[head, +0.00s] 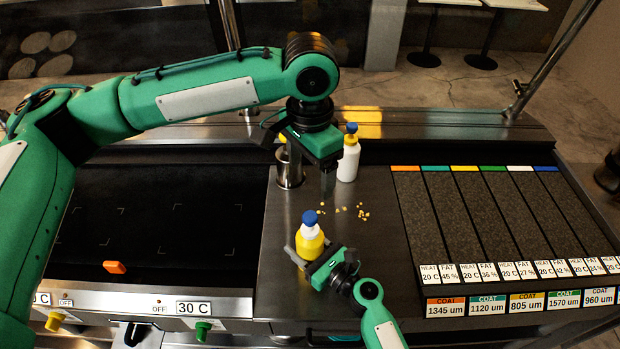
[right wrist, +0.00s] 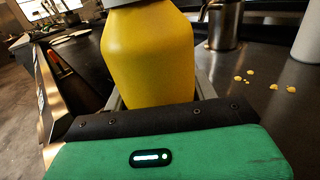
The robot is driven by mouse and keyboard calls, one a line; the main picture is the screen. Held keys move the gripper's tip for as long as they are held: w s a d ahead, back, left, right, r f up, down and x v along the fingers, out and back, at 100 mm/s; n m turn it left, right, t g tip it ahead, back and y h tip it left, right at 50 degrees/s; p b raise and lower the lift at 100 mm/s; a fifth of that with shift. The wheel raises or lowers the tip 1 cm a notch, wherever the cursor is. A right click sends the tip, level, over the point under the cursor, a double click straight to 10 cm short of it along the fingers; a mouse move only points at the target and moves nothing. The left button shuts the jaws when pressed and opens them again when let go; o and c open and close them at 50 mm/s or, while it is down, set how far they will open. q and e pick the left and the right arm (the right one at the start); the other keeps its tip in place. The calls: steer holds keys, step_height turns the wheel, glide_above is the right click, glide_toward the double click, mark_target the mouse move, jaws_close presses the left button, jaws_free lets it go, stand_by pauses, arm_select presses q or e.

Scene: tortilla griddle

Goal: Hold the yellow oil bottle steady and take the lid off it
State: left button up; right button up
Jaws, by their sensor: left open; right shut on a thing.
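The yellow oil bottle (head: 310,245) stands upright on the steel counter, with a white shoulder and its blue lid (head: 310,218) on top. My right gripper (head: 308,252) is shut on the bottle's body from the front right. In the right wrist view the yellow bottle (right wrist: 150,60) fills the space between the fingers; its lid is out of that picture. My left gripper (head: 328,183) points down, open and empty, behind and above the bottle, apart from the lid.
A white bottle with a blue tip (head: 348,160) and a steel canister (head: 290,172) stand behind. Yellow crumbs (head: 362,211) lie right of the bottle. The black griddle (head: 150,225) with an orange piece (head: 115,267) is at left; coated strips (head: 480,210) are at right.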

steer(key=o, duration=1.2)
steer(key=c, duration=0.6)
steer(key=shift+s+d, duration=0.1)
steer(key=shift+v, duration=3.9)
steer(key=shift+d, duration=0.1)
